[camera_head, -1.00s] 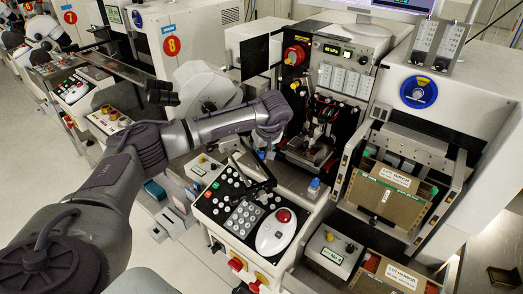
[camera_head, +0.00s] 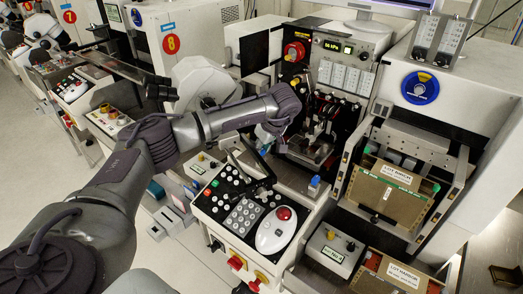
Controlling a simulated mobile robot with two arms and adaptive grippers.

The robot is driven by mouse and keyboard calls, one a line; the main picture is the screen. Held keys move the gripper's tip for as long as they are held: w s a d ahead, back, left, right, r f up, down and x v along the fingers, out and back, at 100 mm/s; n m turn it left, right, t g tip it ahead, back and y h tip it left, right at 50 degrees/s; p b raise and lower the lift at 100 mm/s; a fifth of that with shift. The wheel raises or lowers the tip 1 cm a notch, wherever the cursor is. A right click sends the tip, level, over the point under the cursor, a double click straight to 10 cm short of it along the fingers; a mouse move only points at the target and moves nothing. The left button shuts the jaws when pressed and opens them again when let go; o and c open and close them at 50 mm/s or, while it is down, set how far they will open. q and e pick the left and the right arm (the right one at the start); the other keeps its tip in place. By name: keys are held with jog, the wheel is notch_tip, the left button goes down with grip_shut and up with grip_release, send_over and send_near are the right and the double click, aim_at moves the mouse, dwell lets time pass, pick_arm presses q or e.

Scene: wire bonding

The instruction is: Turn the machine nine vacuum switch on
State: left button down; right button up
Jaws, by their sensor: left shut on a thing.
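The near machine (camera_head: 382,52), standing after the one marked 8, has a lit green display (camera_head: 331,47) that reads about 56 hPa. My left arm comes in from the left, and its wrist bends down in front of this machine's left side. My left gripper (camera_head: 267,148) is below the wrist, behind the console. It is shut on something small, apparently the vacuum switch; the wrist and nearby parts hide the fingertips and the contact. My right gripper is not in view.
A button console (camera_head: 238,196) with a white pad and red button (camera_head: 283,213) stands below the gripper. A red knob (camera_head: 296,52) sits above the wrist. Lot boxes (camera_head: 392,192) fill the rack at right. The machine marked 8 (camera_head: 170,44) is behind the arm.

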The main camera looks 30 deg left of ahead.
pick_arm(q)
jog(key=shift+w+n+g+b, duration=0.1)
jog(key=shift+n+g+b, duration=0.25)
jog(key=shift+n, duration=0.85)
jog(key=c, duration=1.2)
grip_release()
jog(key=shift+r, duration=0.1)
jog(key=v, duration=1.2)
jog(key=shift+d, duration=0.15)
jog(key=shift+w, duration=0.1)
